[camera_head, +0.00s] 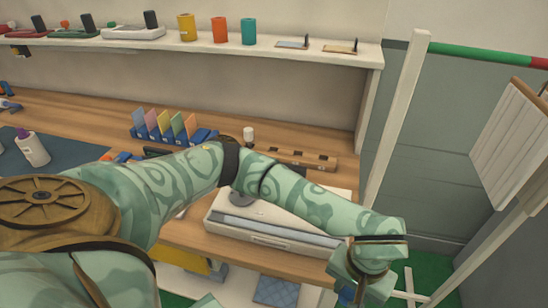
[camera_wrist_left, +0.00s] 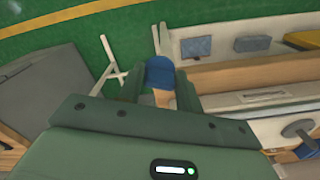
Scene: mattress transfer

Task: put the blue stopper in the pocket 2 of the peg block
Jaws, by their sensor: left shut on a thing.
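My left gripper (camera_head: 347,292) is low at the bottom right of the head view, past the front right of the desk. In the left wrist view its two green fingers (camera_wrist_left: 160,86) are shut on the blue stopper (camera_wrist_left: 160,71), which has a blue rounded top and a tan lower part. A bit of blue shows at the gripper in the head view. The peg block (camera_head: 305,158), a wooden bar with dark holes, lies on the desk behind my left arm, far from the gripper. Its left part is partly hidden, and I cannot tell pocket 2 apart. My right gripper is out of view.
A white flat machine (camera_head: 262,235) stands at the desk's front, between gripper and peg block. A white small bottle (camera_head: 248,133) and a blue rack with coloured cards (camera_head: 164,126) stand near the block. A pale post (camera_head: 398,120) rises right of the desk.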

